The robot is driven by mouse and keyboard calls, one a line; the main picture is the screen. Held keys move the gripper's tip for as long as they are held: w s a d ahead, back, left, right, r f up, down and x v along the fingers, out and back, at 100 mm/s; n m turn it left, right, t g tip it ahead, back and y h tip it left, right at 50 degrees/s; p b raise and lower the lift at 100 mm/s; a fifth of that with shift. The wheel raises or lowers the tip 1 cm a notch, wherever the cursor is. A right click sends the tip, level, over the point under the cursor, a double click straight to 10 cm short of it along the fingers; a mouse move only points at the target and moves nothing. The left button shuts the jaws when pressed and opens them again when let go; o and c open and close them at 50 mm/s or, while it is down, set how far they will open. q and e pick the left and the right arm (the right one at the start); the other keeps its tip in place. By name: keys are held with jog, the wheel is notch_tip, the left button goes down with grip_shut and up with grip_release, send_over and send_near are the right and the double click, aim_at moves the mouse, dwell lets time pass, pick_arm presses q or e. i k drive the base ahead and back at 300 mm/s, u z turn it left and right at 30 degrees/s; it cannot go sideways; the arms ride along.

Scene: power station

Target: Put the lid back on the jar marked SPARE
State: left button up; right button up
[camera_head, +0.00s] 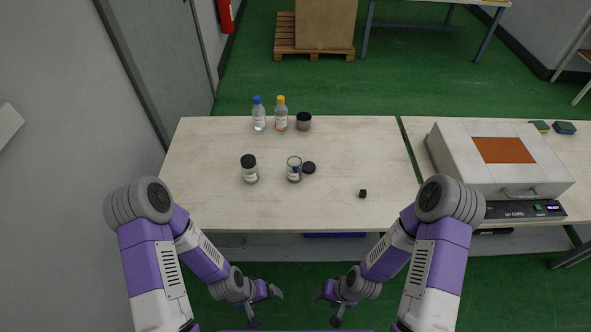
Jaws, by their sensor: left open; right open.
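An open glass jar (294,172) with a white label stands near the middle of the table, with something blue at its front. A second jar (249,172) with a black lid on stands to the left. The writing on the labels is too small to read. My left gripper (266,307) is open and empty in front of the table, below its front edge. My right gripper (326,309) is open and empty there too, to the right.
A blue-capped bottle (259,117), a yellow-capped bottle (281,117) and a dark-topped container (304,122) stand at the table's back. The table's front (290,212) is clear.

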aim_at(295, 169)
jog(key=k, duration=0.5)
jog(key=z, duration=1.05)
jog(key=i, duration=0.85)
jog(key=u, duration=2.1)
